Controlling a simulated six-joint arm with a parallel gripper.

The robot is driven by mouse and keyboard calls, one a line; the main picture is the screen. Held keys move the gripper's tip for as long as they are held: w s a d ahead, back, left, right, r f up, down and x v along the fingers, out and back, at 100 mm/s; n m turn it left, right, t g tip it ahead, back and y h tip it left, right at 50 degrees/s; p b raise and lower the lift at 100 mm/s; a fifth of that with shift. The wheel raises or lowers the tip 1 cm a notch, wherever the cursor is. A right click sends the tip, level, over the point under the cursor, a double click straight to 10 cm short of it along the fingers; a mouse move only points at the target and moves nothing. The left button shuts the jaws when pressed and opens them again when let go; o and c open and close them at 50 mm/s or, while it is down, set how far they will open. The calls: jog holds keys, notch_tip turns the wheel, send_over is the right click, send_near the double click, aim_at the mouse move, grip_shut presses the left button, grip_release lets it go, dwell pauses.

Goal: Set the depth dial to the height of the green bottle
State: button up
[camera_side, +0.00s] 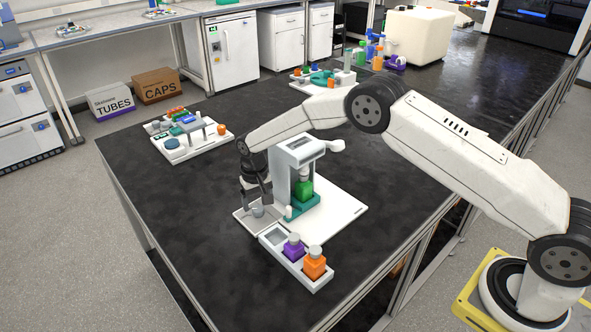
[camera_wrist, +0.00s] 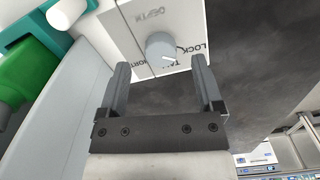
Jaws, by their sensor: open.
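The green bottle (camera_side: 304,189) stands upright in the teal holder of a grey-white device (camera_side: 282,170) in the side view. Part of it shows at the left of the wrist view (camera_wrist: 30,75). The depth dial is a round grey knob (camera_wrist: 160,46) on a white panel marked DEPTH, LOCK and other partly hidden words. Its white pointer line faces the lower right in the picture, close to those words. My gripper (camera_wrist: 161,68) is open, its two fingers apart with the dial between and just ahead of their tips. Contact cannot be told.
A white tray (camera_side: 266,238) with a purple bottle (camera_side: 293,247) and an orange bottle (camera_side: 314,263) stands in front of the device. A rack of small items (camera_side: 190,150) sits to the left. The dark bench between them is clear.

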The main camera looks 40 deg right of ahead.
aim_at(258, 212)
jog(key=shift+f, duration=1.4)
grip_shut()
